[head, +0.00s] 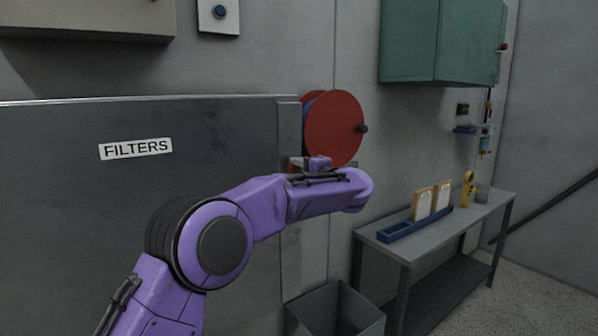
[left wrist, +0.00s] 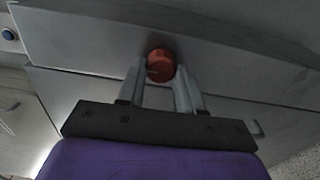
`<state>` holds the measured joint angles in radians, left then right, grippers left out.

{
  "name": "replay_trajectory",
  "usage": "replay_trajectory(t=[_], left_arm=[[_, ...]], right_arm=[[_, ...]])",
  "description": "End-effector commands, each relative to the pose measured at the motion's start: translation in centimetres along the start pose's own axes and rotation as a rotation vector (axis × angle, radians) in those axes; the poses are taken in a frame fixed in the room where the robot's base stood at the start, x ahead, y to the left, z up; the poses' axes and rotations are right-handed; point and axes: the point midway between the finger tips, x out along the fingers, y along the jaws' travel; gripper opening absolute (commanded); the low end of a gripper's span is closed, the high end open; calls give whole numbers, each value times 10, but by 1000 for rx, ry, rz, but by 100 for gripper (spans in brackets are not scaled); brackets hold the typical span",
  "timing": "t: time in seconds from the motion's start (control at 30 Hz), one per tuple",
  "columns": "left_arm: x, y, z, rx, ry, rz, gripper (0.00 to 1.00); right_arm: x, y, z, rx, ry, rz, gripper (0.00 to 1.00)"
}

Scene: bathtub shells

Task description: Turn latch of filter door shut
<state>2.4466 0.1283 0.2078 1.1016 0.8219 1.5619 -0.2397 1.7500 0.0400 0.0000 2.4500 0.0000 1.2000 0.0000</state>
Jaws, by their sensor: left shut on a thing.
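The grey filter door (head: 140,220) carries a white FILTERS label (head: 136,149) and fills the left of the head view. In the left wrist view a round red-orange latch knob (left wrist: 160,61) sits against a grey metal face. My left gripper (left wrist: 162,78) has one finger on each side of the knob and is shut on it. In the head view my purple left wrist lies across the door's right edge and hides most of the gripper and the latch. The latch's angle cannot be told. My right gripper is not in view.
A red reel disc (head: 333,129) with a black knob is on the wall just behind my wrist. A grey bench (head: 465,218) with a blue tray (head: 415,224) stands at the right. A grey open bin (head: 337,308) is on the floor. A green cabinet (head: 437,42) hangs above.

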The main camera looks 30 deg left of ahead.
Motion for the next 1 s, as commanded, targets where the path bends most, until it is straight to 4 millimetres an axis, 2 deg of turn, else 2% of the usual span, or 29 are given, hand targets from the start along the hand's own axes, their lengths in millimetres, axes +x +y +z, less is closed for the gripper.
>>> replay_trajectory(t=[0.03,0.07,0.1,0.13,0.47,0.57,0.8,1.0], left_arm=[[0,-2,0,0,1,-4,5],[0,-2,0,0,1,-4,42],[0,-2,0,1,0,-3,55],[0,-2,0,1,0,-3,61],[-5,-1,0,0,-1,0,61],[-21,-4,1,1,-3,0,61],[-78,-3,0,0,-3,1,61],[-104,-2,0,1,-1,-1,61]], right_arm=[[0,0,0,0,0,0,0],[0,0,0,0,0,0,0],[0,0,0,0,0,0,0],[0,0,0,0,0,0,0],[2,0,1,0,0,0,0],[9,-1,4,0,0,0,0],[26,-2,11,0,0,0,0],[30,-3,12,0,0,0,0]])
